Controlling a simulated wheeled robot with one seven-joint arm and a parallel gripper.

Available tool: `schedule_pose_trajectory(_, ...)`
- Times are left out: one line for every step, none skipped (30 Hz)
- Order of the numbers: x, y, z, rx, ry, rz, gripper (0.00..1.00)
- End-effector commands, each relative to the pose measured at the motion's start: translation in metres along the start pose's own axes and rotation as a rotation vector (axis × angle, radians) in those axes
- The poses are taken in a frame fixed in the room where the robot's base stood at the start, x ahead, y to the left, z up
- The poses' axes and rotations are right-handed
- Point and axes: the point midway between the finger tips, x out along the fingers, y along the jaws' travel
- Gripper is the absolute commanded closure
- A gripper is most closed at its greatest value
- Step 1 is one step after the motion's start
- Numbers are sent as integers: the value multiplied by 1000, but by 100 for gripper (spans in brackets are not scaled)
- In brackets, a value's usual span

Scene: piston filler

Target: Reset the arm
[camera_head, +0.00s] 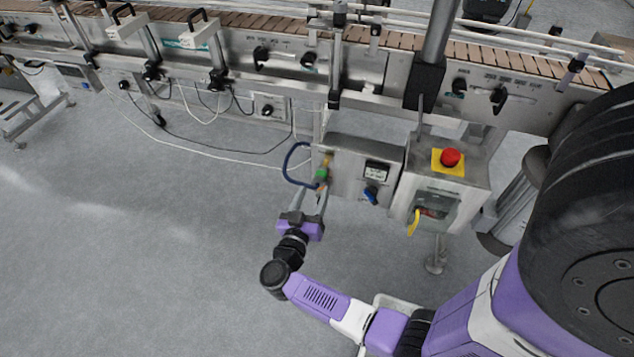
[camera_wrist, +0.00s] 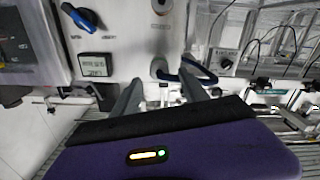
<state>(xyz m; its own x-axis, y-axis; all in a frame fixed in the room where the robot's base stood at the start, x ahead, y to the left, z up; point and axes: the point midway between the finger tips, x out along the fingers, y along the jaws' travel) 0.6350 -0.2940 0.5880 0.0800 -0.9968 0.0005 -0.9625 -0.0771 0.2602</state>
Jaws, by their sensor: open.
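My gripper (camera_head: 322,193) is at the end of my purple and black arm, in front of the left side of a grey control box under the conveyor. Its two fingers point up toward the box, open with a gap between them. In the wrist view my gripper (camera_wrist: 160,92) shows its fingers apart, with nothing seen held between them. A green and yellow fitting with a blue hose (camera_head: 288,165) lies close to the fingertips in the head view. The blue hose (camera_wrist: 199,76) also shows just beyond the fingers in the wrist view. I cannot tell whether the fingers touch it.
The control box (camera_head: 345,172) carries a display and a blue knob (camera_head: 371,194). To its right is a box with a red emergency button (camera_head: 450,157). The conveyor (camera_head: 390,75) runs above. The floor (camera_head: 130,240) at left is clear apart from cables.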

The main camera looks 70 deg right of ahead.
Motion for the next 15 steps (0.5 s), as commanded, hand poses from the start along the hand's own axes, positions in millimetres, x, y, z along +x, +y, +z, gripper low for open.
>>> schedule_pose_trajectory(-6, 0, 0, -1, 0, -1, 48)
schedule_pose_trajectory(-9, 0, 0, -1, 0, -1, 48)
schedule_pose_trajectory(-12, 0, 0, -1, 0, -1, 48)
schedule_pose_trajectory(-13, 0, 0, 0, 0, -1, 48)
schedule_pose_trajectory(-14, 0, 0, 0, 0, -1, 48)
schedule_pose_trajectory(-16, 0, 0, 0, 0, 0, 48)
schedule_pose_trajectory(-16, 0, 0, 0, 0, 1, 48)
schedule_pose_trajectory(-16, 0, 1, 0, 0, 1, 48)
schedule_pose_trajectory(-16, 0, 1, 0, 0, 1, 48)
schedule_pose_trajectory(-16, 0, 1, 0, 0, 1, 48)
schedule_pose_trajectory(-16, 0, 1, 0, 0, 1, 48)
schedule_pose_trajectory(-16, 0, 1, 0, 0, 1, 48)
schedule_pose_trajectory(-16, 0, 1, 0, 0, 1, 48)
schedule_pose_trajectory(-16, 0, 1, 0, 0, 1, 48)
schedule_pose_trajectory(-16, 0, 1, 0, 0, 1, 48)
